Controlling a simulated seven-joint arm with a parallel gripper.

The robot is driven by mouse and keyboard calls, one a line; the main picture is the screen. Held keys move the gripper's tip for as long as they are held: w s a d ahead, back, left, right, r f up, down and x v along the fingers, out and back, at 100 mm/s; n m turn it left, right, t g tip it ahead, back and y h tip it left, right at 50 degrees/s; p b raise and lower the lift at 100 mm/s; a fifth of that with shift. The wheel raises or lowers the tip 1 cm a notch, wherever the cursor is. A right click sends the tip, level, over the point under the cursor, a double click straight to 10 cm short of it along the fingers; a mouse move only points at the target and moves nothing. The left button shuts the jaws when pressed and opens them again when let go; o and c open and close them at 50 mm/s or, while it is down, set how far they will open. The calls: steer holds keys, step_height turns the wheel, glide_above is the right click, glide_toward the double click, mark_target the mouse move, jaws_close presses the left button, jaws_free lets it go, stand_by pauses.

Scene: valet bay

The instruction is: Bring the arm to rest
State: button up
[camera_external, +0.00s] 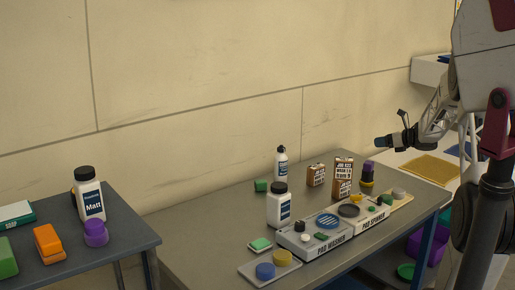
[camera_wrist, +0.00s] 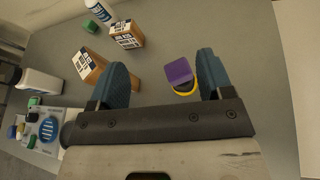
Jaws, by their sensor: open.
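My gripper (camera_external: 381,142) hangs in the air above the right end of the middle grey table (camera_external: 215,215) in the external view. Its blue fingers point left there. In the wrist view my gripper (camera_wrist: 163,72) is open, with its two blue fingers wide apart and nothing held. A purple block on a yellow round piece (camera_wrist: 179,72) shows between the fingers, down on the table and apart from them. In the external view this dark purple and yellow stack (camera_external: 368,171) stands near the back right.
White bottles (camera_external: 279,207), a pad washer (camera_external: 309,237) and a pad spinner (camera_external: 366,217) occupy the table. A left table (camera_external: 130,237) holds a "Matt" bottle (camera_external: 90,202). The air around my gripper looks clear.

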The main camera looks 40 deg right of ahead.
steer(key=w+a+r+m+h, duration=0.2)
steer(key=a+r+m+h, duration=0.1)
steer(key=a+r+m, duration=0.3)
steer(key=w+a+r+m+h, duration=0.3)
steer(key=a+r+m, duration=0.2)
steer(key=a+m, duration=0.3)
steer(key=s+a+r+m+g+h, duration=0.1)
steer(key=s+a+m+g, duration=0.1)
steer(key=s+a+m, duration=0.4)
steer(key=s+a+f+m+g+y, duration=0.1)
steer(key=s+a+m, duration=0.4)
steer(key=s+a, duration=0.5)
steer(key=s+a+f+m+g+y, duration=0.2)
steer(key=s+a+m+g, duration=0.3)
steer(key=s+a, duration=0.5)
steer(key=s+a+f+m+g+y, duration=0.1)
steer(key=s+a+f+m+g, duration=0.2)
steer(key=s+a+m, duration=0.3)
steer(key=s+a, duration=0.4)
steer(key=s, duration=0.1)
steer(key=shift+s+a+f+m, duration=0.15)
steer(key=shift+a+f+m, duration=0.1)
steer(key=shift+f+m, duration=0.05)
